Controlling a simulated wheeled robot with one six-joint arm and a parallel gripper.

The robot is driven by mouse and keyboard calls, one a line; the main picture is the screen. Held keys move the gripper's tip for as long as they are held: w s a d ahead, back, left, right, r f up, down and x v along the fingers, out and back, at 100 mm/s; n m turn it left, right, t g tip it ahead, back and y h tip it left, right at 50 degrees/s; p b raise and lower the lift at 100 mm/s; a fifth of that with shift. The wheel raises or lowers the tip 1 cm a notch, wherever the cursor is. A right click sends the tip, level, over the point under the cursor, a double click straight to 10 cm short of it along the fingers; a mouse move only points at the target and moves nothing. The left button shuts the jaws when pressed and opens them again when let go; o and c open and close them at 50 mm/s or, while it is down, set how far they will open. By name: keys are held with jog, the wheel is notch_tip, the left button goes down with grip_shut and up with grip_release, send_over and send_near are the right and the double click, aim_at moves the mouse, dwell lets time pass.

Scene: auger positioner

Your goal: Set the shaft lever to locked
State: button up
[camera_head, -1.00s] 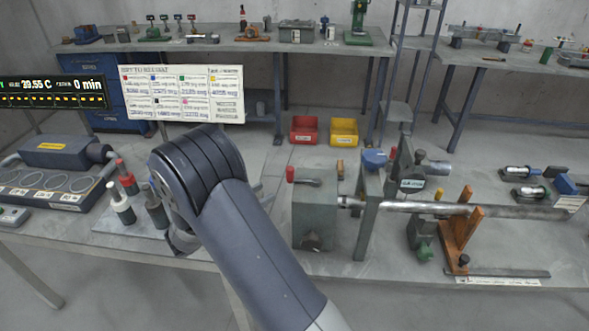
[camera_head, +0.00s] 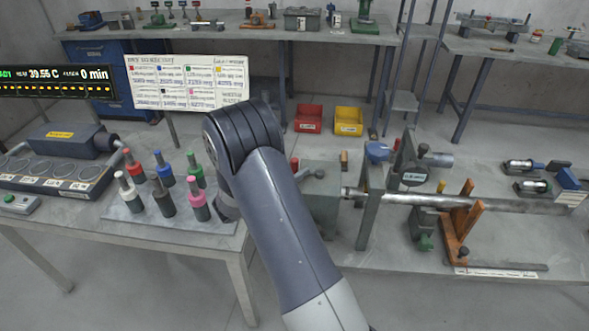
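A long grey shaft (camera_head: 430,199) runs across the bench on the right, through an upright plate. Its left end meets a grey housing (camera_head: 322,205), partly covered by my arm. A short lever with a dark knob (camera_head: 319,174) lies on top of the housing, beside a red knob (camera_head: 295,163). I cannot tell which of these is the shaft lever, nor its setting. My arm's rounded joint stands left of the housing. My gripper is hidden behind my arm, so its fingers do not show.
Several colour-capped handles stand on a plate (camera_head: 128,213) left of my arm. An orange bracket (camera_head: 459,224) supports the shaft. Red (camera_head: 308,118) and yellow (camera_head: 348,121) bins sit farther back.

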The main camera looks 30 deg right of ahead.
grip_shut()
